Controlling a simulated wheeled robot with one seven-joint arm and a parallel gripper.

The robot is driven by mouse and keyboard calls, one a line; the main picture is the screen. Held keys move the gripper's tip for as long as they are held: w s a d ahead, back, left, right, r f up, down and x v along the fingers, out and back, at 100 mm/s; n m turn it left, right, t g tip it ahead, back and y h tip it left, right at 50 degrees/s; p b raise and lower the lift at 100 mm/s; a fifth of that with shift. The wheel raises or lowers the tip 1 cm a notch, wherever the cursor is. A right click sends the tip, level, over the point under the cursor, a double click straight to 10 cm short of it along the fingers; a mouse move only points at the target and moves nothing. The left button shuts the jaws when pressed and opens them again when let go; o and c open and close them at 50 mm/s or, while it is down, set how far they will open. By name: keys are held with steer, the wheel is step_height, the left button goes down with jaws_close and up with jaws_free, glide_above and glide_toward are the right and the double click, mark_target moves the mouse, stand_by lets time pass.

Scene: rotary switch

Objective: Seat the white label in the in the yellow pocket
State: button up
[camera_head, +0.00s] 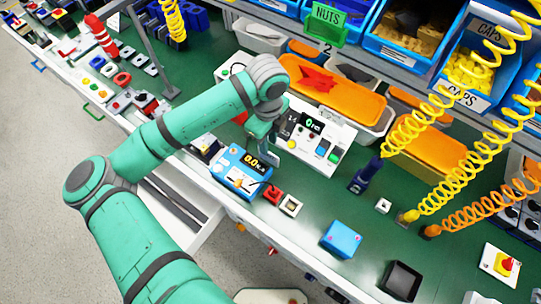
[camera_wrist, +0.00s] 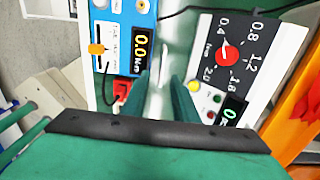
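My gripper (camera_head: 264,140) is over the bench beside the blue meter box (camera_head: 240,170). In the wrist view its two teal fingers (camera_wrist: 170,95) point forward with a narrow gap between them. A pale white strip (camera_wrist: 160,66) shows in line with that gap; I cannot tell whether it is a held label or the background. No white label is clearly identifiable. No yellow pocket is clearly identifiable either; a yellow plate with a red rotary knob (camera_head: 505,264) sits on a white base at the far right. The blue box also shows in the wrist view (camera_wrist: 115,50).
A dial panel (camera_head: 316,138) with a red knob (camera_wrist: 228,56) stands close to the right of my gripper. Red and white switches (camera_head: 290,205), a blue block (camera_head: 341,239) and a black tray (camera_head: 402,281) lie on the green bench. Coiled cords hang at the right.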

mark_target(269, 157)
steer(key=f, duration=0.6)
steer(key=shift+w, duration=0.2)
steer(key=shift+r, duration=0.1)
jaws_close()
